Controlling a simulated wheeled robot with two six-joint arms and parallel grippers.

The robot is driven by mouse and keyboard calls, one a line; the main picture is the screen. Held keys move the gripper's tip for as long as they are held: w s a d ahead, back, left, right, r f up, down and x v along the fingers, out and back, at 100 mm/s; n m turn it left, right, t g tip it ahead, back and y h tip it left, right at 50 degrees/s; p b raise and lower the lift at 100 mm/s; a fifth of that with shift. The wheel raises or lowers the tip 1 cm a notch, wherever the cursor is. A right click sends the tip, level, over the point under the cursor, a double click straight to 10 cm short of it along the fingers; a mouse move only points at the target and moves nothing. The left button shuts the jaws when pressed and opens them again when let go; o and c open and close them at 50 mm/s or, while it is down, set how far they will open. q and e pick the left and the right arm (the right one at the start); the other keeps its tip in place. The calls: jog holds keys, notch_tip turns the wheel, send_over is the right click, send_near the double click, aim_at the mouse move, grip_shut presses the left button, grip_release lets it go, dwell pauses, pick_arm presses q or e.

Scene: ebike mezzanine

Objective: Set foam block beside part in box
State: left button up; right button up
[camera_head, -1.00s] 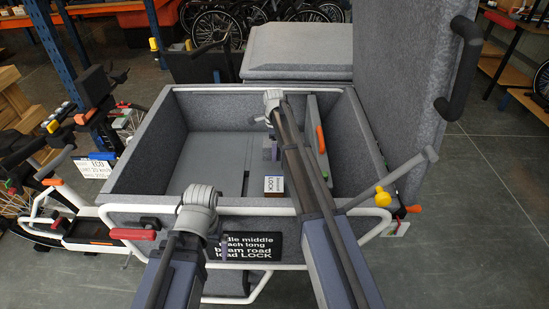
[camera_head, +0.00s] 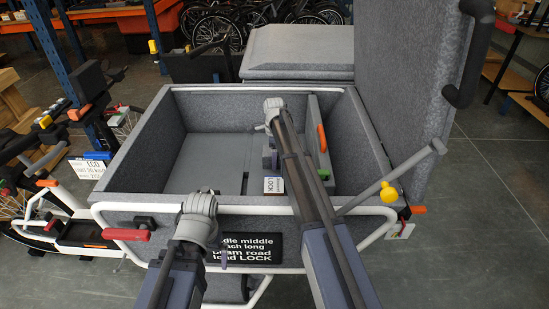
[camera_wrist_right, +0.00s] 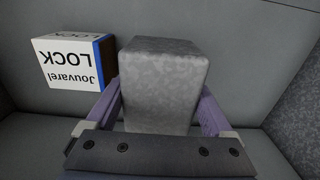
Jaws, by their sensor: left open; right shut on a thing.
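My right gripper (camera_wrist_right: 160,115) is shut on a grey speckled foam block (camera_wrist_right: 162,80) in the right wrist view. In the head view this gripper (camera_head: 271,155) is inside the grey cargo box (camera_head: 152,165), and its arm hides part of it. A small white carton marked "Jouvarel LOCK" (camera_wrist_right: 68,62) with a blue edge lies left of the block in the wrist view. It also shows in the head view (camera_head: 273,185), near the box's front wall. I cannot tell whether the block touches the floor. My left gripper (camera_head: 222,250) is open outside the box's front wall.
An upright grey panel with an orange handle (camera_head: 321,138) stands right of my right arm inside the box. The raised lid (camera_head: 410,80) rises at the right. A white tube frame (camera_head: 120,207) rims the front. The box's left floor is clear.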

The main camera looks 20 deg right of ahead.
jog(key=o, duration=1.1)
jog(key=shift+r, duration=0.1)
notch_tip(320, 180, up, 13)
jog(key=p, duration=1.3)
